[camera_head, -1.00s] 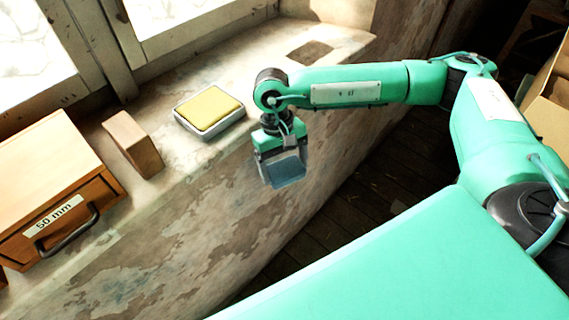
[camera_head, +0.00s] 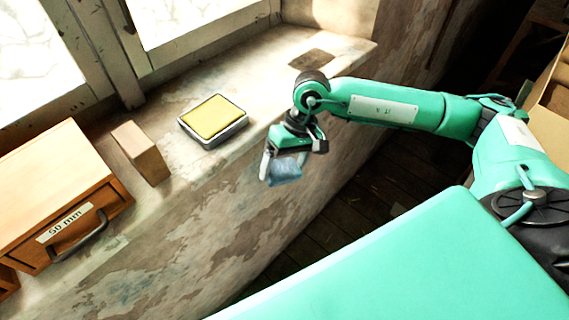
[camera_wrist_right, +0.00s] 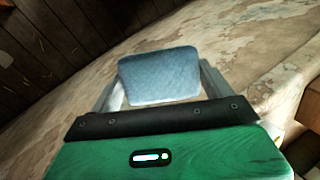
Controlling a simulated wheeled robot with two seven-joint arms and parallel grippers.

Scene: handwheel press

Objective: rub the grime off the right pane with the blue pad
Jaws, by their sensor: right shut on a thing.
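My right gripper (camera_head: 282,166) is shut on the blue pad (camera_head: 285,172) and holds it in the air, in front of the sill's front edge. In the right wrist view the blue pad (camera_wrist_right: 160,75) sits between the two fingers of the right gripper (camera_wrist_right: 158,82). The right pane (camera_head: 195,18) shows only its bright lower part, at the top of the head view. I cannot make out grime on it. The pad is apart from the pane. My left gripper is not in view.
A tray with a yellow sponge (camera_head: 212,116) lies on the stone sill (camera_head: 262,78). A wooden block (camera_head: 141,152) and a wooden drawer box (camera_head: 62,190) labelled 50 mm stand to its left. A cardboard box (camera_head: 556,88) is at the far right. The sill right of the tray is clear.

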